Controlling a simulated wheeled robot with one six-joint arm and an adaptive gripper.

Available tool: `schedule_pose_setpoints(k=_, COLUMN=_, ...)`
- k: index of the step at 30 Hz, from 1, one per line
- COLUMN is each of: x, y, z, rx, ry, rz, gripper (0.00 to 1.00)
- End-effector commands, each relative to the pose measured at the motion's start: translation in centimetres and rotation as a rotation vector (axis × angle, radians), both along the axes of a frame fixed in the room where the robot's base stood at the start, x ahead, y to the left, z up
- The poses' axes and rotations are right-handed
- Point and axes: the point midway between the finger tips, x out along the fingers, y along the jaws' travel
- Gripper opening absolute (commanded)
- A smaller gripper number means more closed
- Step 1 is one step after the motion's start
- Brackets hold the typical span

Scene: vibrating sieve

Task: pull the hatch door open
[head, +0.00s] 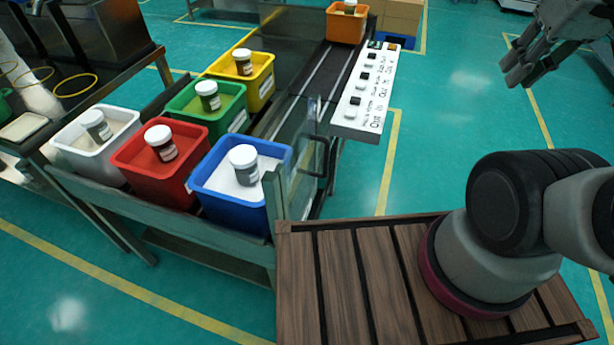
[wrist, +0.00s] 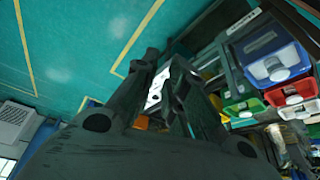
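The hatch door (head: 302,165) is a clear upright panel in the head view, at the near end of the conveyor and right of the blue bin. A dark handle (head: 326,160) sticks out on its right side. The door looks shut, though its edges are hard to make out. My gripper (head: 515,62) is at the top right of the head view, well apart from the door and handle, and empty. In the wrist view my gripper's (wrist: 166,62) two dark fingers show with a gap between them. I cannot pick out the handle there.
The blue bin (head: 228,213), red bin (head: 182,188) and several other bins with jars stand left of the door. A white button panel (head: 368,90) lies behind it on the right. Brown slats (head: 345,285) are in front. Open green floor (head: 450,130) lies right of the conveyor.

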Motion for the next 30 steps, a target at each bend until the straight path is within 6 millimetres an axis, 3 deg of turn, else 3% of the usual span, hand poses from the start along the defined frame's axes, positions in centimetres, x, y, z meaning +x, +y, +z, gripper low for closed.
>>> schedule_pose_setpoints(k=5, x=0.6, y=-0.4, z=-2.6, rx=0.002, ry=0.129, rz=-0.020, gripper=0.21)
schedule_pose_setpoints(k=14, x=2.9, y=-0.3, z=-9.2, rx=0.075, ry=0.456, rz=-0.091, gripper=0.21)
schedule_pose_setpoints(k=23, x=3.7, y=2.3, z=-16.3, rx=0.248, ry=0.794, rz=-0.228, gripper=0.21)
schedule_pose_setpoints(k=30, x=3.6, y=5.7, z=-22.0, rx=0.426, ry=1.067, rz=-0.379, gripper=0.21)
